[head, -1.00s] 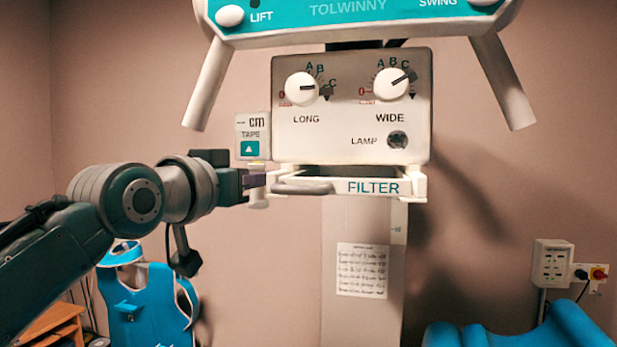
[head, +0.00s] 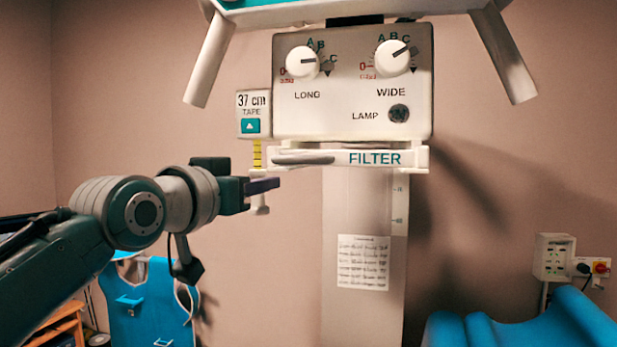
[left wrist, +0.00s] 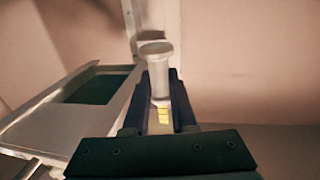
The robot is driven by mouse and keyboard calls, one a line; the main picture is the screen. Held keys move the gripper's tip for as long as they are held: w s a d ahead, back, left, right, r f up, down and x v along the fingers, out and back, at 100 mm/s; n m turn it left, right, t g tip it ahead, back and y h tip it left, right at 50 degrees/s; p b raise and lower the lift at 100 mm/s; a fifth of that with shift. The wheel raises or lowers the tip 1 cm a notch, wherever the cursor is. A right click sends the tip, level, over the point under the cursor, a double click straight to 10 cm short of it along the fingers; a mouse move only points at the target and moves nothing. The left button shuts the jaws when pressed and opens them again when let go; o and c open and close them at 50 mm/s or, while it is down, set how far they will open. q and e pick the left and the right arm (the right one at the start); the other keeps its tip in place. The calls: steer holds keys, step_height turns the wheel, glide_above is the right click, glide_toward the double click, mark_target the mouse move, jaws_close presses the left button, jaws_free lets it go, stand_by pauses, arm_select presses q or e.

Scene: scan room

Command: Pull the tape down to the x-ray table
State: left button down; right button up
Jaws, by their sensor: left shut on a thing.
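The tape housing (head: 253,100) reads "37 cm" and hangs at the left of the white x-ray head. A short length of yellow tape (head: 257,154) runs down from it to a pale pull handle (head: 261,208). My left gripper (head: 264,185) is shut on this handle, just below the filter slot's level. In the left wrist view the handle (left wrist: 155,62) stands between the two dark fingers of the gripper (left wrist: 158,85), with yellow tape (left wrist: 164,117) beside it. A blue padded surface (head: 520,332), possibly the x-ray table, shows only in part at lower right. My right gripper is not in view.
The filter slot (head: 385,159) juts out close to the gripper's right. A pale column (head: 358,215) stands behind. A blue apron-like thing (head: 145,310) is at lower left, and a wall socket box (head: 554,257) is at right. Below the gripper the air looks clear.

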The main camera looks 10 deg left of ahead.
arm_select(q)
step_height(320, 180, down, 54)
steer(key=b, duration=4.1)
steer(key=shift+b, duration=0.35)
steer(key=shift+r, duration=0.1)
steer(key=c, duration=0.7)
jaws_free()
steer(key=shift+r, duration=0.1)
steer(key=s+p, duration=0.1)
steer(key=s, duration=0.2)
steer(key=s+a+p, duration=0.1)
steer(key=s, duration=0.2)
steer(key=s+p, duration=0.1)
steer(key=s, duration=0.2)
steer(key=shift+s+a, duration=0.4)
